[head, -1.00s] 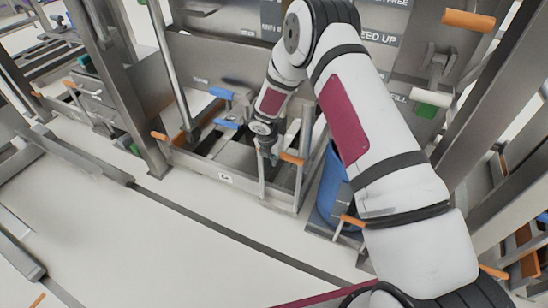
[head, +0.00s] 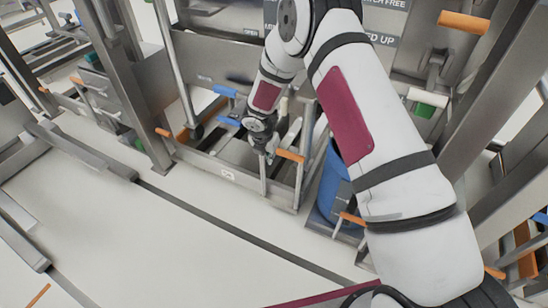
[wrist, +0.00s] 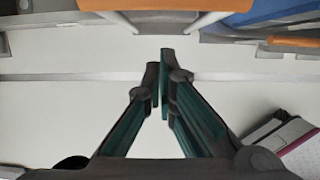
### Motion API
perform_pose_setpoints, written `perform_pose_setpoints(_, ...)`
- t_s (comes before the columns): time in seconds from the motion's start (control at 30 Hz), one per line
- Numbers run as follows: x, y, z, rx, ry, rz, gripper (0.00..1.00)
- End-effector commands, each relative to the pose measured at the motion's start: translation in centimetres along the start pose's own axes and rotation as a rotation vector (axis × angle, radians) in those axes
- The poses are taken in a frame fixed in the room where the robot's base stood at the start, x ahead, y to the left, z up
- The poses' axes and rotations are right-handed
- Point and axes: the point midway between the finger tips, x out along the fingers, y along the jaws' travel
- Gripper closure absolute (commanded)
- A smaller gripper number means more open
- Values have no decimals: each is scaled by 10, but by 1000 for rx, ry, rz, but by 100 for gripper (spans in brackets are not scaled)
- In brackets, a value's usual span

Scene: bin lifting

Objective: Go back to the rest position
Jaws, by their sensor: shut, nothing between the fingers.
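My gripper (wrist: 160,68) shows in the wrist view with its two dark green-lined fingers meeting at the tips, shut and empty, over the pale floor. In the head view my gripper (head: 268,152) is small and dark, at the end of my white arm, beside the low metal station frame. Its fingers are hard to make out there. An orange handle (head: 290,155) lies just right of it. An orange bar (wrist: 165,5) crosses the top of the wrist view, ahead of the fingertips and apart from them.
A blue barrel (head: 331,185) stands right of the gripper, partly behind my arm. Blue handles (head: 225,91) are on the station at the upper left. Metal posts (head: 137,90) rise to the left. The white floor (head: 180,250) in front is clear, crossed by a dark line.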

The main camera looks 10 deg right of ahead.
Motion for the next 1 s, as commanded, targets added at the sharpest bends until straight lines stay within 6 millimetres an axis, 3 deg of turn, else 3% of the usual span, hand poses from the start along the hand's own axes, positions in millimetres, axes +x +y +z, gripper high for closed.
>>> perform_pose_setpoints(0.1, -30, 0, -2, -1, 3, 2, 100)
perform_pose_setpoints(0.3, -59, 0, -3, -1, 4, 1, 100)
perform_pose_setpoints(0.73, -80, -3, 2, 28, -3, -6, 100)
perform_pose_setpoints(0.87, -118, -18, 20, 155, -34, -25, 100)
perform_pose_setpoints(1.0, -180, -51, 41, 386, -77, -58, 100)
